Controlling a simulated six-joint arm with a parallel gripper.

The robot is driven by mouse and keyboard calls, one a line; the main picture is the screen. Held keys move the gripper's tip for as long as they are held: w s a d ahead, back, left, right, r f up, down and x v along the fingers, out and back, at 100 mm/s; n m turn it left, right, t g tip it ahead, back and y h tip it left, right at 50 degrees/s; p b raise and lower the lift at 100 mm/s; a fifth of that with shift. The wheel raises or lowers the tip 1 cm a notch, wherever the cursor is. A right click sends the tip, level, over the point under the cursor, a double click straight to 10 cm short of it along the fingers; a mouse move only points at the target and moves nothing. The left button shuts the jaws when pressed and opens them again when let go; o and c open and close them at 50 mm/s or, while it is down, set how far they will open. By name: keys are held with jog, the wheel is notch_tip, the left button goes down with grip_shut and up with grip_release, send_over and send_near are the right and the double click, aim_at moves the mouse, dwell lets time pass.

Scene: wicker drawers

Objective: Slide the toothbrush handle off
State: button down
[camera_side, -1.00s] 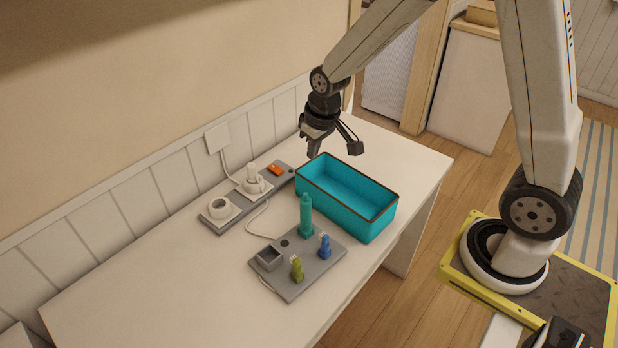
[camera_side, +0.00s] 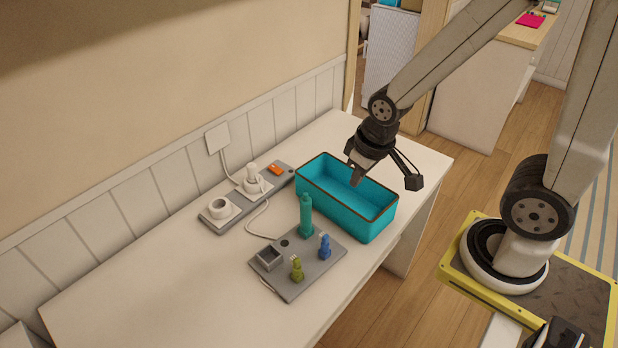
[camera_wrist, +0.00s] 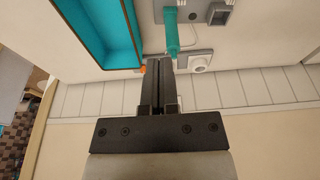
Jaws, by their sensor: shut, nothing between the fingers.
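The teal toothbrush handle (camera_side: 306,216) stands upright on the grey tray (camera_side: 292,286) on the white table. It also shows in the wrist view (camera_wrist: 172,32), beyond my fingertips. A blue brush head (camera_side: 325,246) and an olive brush head (camera_side: 297,268) stand on the same tray. My gripper (camera_side: 354,182) is shut and empty. In the side view it appears over the teal bin, behind and to the right of the handle and apart from it. The shut fingers also show in the wrist view (camera_wrist: 160,78).
The open teal bin (camera_side: 366,225) stands right of the tray and looks empty. A grey strip (camera_side: 237,208) by the wall carries a white ring-shaped piece (camera_side: 219,208), a white upright piece (camera_side: 252,177) and an orange item (camera_side: 275,169). The table's front left is clear.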

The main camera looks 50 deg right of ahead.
dwell(0.3)
jog(key=c, duration=0.8)
grip_release()
jog(key=shift+w, duration=0.1)
jog(key=o, duration=0.4)
jog(key=shift+w, duration=0.1)
jog(key=shift+o, duration=0.9)
jog(key=shift+w+n, duration=0.2)
jog(key=shift+n, duration=0.2)
jog(key=n+g, duration=0.2)
jog(key=n, duration=1.2)
send_over(306, 193)
jog(key=s, duration=0.1)
notch_tip(306, 193, down, 6)
jog(key=shift+r, duration=0.15)
jog(key=shift+w+a+f+n+g, duration=0.1)
jog(key=shift+w+f+n+g, duration=0.35)
jog(key=shift+n, duration=0.65)
jog(key=shift+w+f, duration=0.1)
jog(key=shift+f, duration=0.1)
